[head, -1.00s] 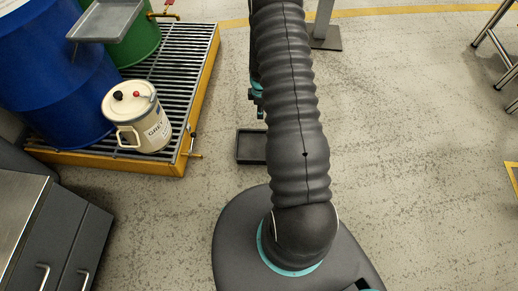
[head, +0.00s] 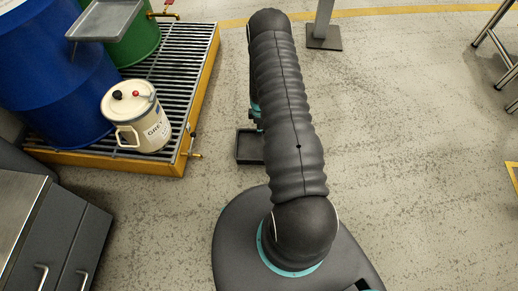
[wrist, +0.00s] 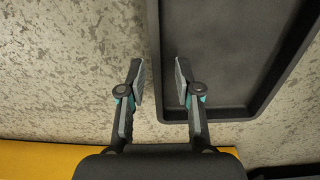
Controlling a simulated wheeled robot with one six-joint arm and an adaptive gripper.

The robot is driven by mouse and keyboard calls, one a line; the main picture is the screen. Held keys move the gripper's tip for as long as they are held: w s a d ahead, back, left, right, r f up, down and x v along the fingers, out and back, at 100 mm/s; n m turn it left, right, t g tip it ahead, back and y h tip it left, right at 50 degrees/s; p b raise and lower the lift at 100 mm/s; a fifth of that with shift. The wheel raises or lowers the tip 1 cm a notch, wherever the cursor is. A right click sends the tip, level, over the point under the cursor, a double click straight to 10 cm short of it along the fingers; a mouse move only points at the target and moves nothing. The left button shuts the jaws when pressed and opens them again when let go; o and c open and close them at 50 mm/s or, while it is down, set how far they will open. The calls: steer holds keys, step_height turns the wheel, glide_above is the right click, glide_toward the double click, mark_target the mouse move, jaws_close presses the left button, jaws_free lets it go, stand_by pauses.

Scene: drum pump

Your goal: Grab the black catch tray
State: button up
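The black catch tray (head: 249,161) lies on the floor to the right of the yellow-edged grate, partly hidden by my arm in the head view. In the wrist view the tray (wrist: 225,60) fills the upper right, showing its bare floor, its left wall and its near rim. My gripper (wrist: 159,75) is open and empty. Its left finger is over the floor outside the tray, and its right finger is over the inside of the tray. The left wall runs between the fingertips. I cannot tell their exact height relative to the rim.
A slatted grate (head: 188,50) with a yellow frame carries a blue drum (head: 55,75), a green drum (head: 135,45) and a cream can (head: 140,125). A brass tap (head: 193,155) sticks out towards the tray. A grey cabinet (head: 45,235) stands lower left.

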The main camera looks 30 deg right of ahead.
steer(key=shift+f, duration=0.75)
jaws_close()
steer(key=shift+r, duration=0.15)
